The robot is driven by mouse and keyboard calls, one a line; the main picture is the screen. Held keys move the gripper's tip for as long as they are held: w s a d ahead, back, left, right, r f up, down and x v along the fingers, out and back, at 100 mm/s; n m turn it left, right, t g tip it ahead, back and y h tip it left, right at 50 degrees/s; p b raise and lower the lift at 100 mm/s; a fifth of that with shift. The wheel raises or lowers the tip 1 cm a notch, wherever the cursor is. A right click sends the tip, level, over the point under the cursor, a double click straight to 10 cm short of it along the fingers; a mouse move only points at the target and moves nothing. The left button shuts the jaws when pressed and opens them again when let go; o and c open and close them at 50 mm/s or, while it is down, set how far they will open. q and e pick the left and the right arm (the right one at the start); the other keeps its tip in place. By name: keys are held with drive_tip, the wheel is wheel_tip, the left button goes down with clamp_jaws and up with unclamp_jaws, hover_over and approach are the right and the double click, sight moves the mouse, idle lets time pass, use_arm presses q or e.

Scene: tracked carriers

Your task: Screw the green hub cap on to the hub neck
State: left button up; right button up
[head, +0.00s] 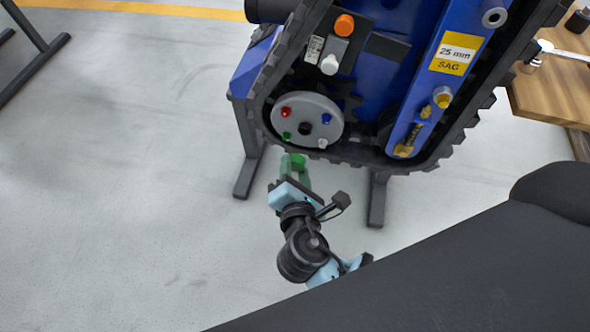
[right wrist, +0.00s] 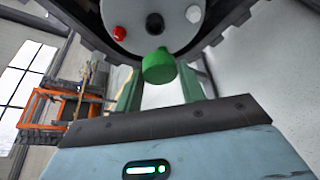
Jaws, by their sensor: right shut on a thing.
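The green hub cap (head: 293,161) is a short bright green cylinder. My right gripper (head: 292,168) has green fingers and is shut on it, just below the grey hub disc (head: 312,106) in the head view. In the right wrist view the cap (right wrist: 158,66) sits between the fingertips and overlaps the disc's lower edge. The disc carries red, blue, green and white round parts about a black centre (head: 305,129). The green part (head: 287,136) is at lower left, above the cap. Which part is the neck, I cannot tell. My left gripper is out of view.
The disc is on a blue carrier with a black track (head: 270,78), standing on dark legs (head: 247,178). Orange and white knobs (head: 344,25) stick out above the disc. A wooden table (head: 548,90) with a wrench is at right.

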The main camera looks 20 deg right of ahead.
sight(301, 164)
drive_tip(key=shift+s+f+m, duration=0.1)
drive_tip(key=shift+f+m, duration=0.05)
drive_tip(key=shift+m, duration=0.15)
drive_tip(key=shift+w+d+r, duration=0.2)
drive_tip(key=shift+w+d, duration=0.15)
drive_tip(key=shift+w, duration=0.15)
drive_tip(key=shift+w+d+p, duration=0.25)
drive_tip(key=shift+w+d, duration=0.25)
drive_tip(key=shift+w, duration=0.25)
drive_tip(key=shift+w+d+p, duration=0.2)
drive_tip(key=shift+w+d, duration=0.25)
drive_tip(key=shift+w, duration=0.25)
drive_tip(key=shift+w+d+f, duration=0.1)
drive_tip(key=shift+w+d, duration=0.25)
drive_tip(key=shift+w, duration=0.1)
drive_tip(key=shift+p, duration=0.35)
